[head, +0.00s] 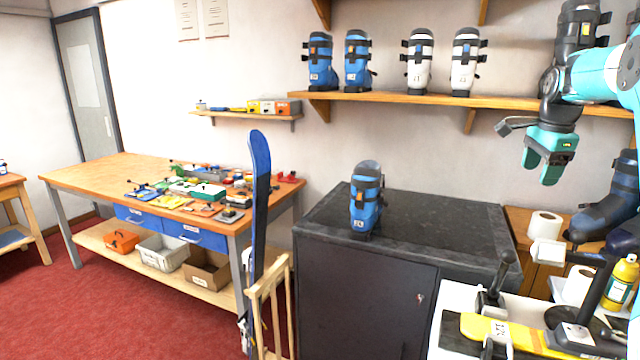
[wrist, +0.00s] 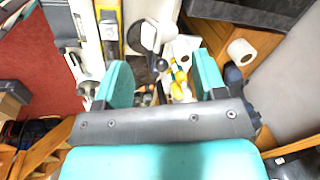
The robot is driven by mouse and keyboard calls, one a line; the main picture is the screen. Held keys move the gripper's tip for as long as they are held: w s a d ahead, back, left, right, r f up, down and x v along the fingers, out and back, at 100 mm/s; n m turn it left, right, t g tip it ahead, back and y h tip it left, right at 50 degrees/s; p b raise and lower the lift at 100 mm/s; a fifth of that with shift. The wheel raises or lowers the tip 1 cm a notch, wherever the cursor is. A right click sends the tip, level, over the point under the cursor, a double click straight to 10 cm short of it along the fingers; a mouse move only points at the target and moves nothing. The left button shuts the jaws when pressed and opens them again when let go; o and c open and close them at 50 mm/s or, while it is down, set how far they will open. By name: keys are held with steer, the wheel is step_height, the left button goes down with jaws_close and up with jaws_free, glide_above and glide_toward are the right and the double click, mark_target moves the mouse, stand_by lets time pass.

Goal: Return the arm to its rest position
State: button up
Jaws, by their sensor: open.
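My arm reaches in from the right edge of the head view. My gripper (head: 546,178) hangs in the air with its teal fingers pointing down, above the right side of the black cabinet and left of the boots at the right edge. In the wrist view my gripper (wrist: 160,85) shows its two teal fingers wide apart. It is open, and nothing is between the fingertips except the bench far below. The gripper touches nothing that I can see.
A blue boot (head: 366,200) stands on the black cabinet (head: 450,220). A wall shelf (head: 440,98) with several boots runs behind the arm. A workbench (head: 110,172) stands left.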

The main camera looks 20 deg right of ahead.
steer(key=s+a+f+n+y, duration=0.15)
steer(key=a+n, duration=0.65)
steer(key=a, duration=0.9)
steer(key=s+a+f+n+y, duration=0.1)
steer(key=s+a+n, duration=0.2)
steer(key=a+n, duration=0.95)
steer(key=s+a+f+n+g+y, duration=0.1)
steer(key=s+a+n, duration=0.3)
steer(key=s+a, duration=0.6)
steer(key=s+a+f+n+y+b, duration=0.1)
steer(key=s+a+f+n, duration=0.3)
steer(key=s+a, duration=0.6)
steer(key=shift+s+a+f+n+g+y, duration=0.25)
steer(key=shift+s+f+n+g+y, duration=0.1)
steer(key=shift+s+g+y, duration=0.1)
steer(key=shift+w, duration=0.1)
